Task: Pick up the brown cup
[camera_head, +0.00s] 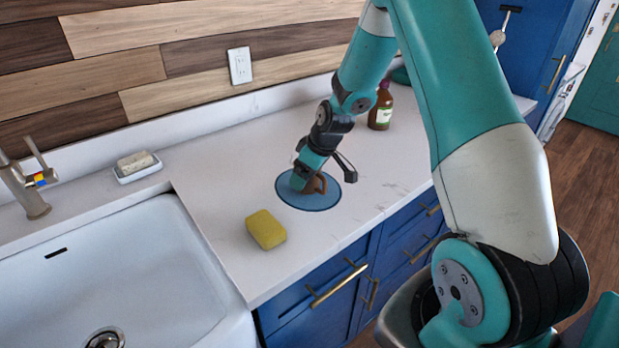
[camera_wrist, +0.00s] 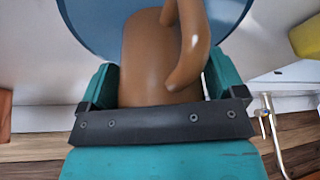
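The brown cup (camera_head: 318,185) stands on a round blue mat (camera_head: 322,202) on the counter, partly hidden by my gripper (camera_head: 305,182). In the wrist view the glossy brown cup (camera_wrist: 150,60) fills the space between my two teal fingers, with its handle (camera_wrist: 190,45) curving on the right side. My gripper (camera_wrist: 162,85) has one finger on each side of the cup, very close to its wall. I cannot tell whether the fingers touch it. The blue mat (camera_wrist: 90,25) shows behind the cup.
A yellow sponge (camera_head: 266,230) lies left of the mat near the counter's front edge. A brown bottle (camera_head: 381,108) stands behind to the right. A soap dish (camera_head: 138,170) sits by the white sink (camera_head: 110,270). The counter between the mat and the wall is clear.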

